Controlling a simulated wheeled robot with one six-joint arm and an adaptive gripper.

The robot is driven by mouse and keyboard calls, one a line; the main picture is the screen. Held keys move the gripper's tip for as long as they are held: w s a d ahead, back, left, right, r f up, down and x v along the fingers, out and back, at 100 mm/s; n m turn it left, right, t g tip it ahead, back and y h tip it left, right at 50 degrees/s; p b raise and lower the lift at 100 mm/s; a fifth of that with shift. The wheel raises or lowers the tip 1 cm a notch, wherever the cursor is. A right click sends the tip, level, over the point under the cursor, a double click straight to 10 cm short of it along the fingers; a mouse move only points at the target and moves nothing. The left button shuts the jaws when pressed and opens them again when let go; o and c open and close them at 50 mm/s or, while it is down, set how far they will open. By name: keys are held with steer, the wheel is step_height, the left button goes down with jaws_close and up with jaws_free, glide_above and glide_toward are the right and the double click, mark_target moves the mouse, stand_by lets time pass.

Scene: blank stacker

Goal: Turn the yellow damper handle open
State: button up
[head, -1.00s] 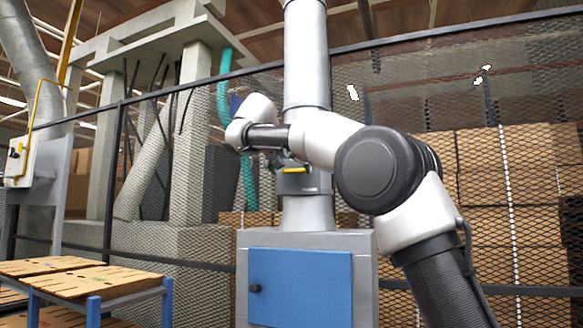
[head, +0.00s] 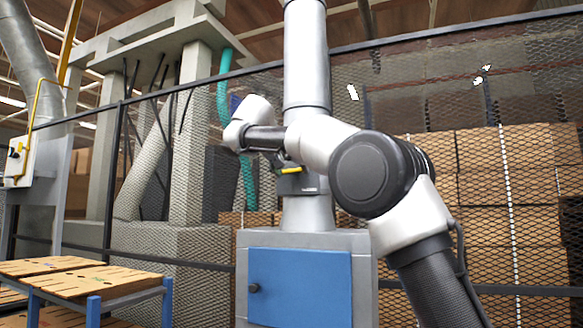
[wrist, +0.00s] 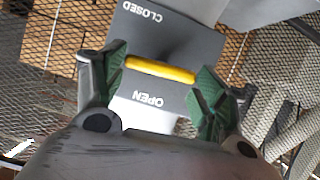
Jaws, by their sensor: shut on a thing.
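The yellow damper handle (wrist: 160,70) is a short bar on a grey plate (wrist: 165,42) marked CLOSED and OPEN, both upside down in the wrist view. It lies crosswise between the two words, slightly tilted. My gripper (wrist: 161,76) is shut on it, one green-padded finger at each end of the bar. In the head view a bit of the yellow handle (head: 291,170) shows low on the front of the grey vertical duct (head: 306,70); my arm hides most of the gripper there.
Below the duct stands a grey cabinet with a blue door (head: 300,287). A black mesh fence (head: 190,240) runs behind, with stacked cardboard boxes (head: 505,190) beyond it. A blue-legged table with flat cardboard (head: 85,280) is at the lower left.

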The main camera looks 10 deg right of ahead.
steer(key=n, duration=0.1)
steer(key=n+h, duration=0.1)
steer(key=shift+w+a+f+n+g+h, duration=0.1)
steer(key=shift+w+a+n+g+h, duration=0.15)
steer(key=shift+n+g+h, duration=0.15)
steer(key=n+h, duration=0.2)
steer(key=n, duration=0.1)
steer(key=shift+a+f+g, duration=0.15)
steer(key=shift+a+g, duration=0.05)
steer(key=shift+g, duration=0.2)
steer(key=n+h, duration=0.2)
steer(key=n, duration=0.1)
steer(key=shift+w+a+f+n, duration=0.1)
steer(key=shift+w+f+n, duration=0.1)
steer(key=shift+n, duration=0.1)
steer(key=shift+f+n+t+h, duration=0.15)
steer(key=shift+n+h, duration=0.15)
steer(key=shift+n, duration=0.55)
steer(key=shift+f+n+t+h, duration=0.15)
steer(key=shift+n+h, duration=0.15)
steer(key=shift+n, duration=0.55)
steer(key=o, duration=1)
steer(key=shift+a, duration=0.1)
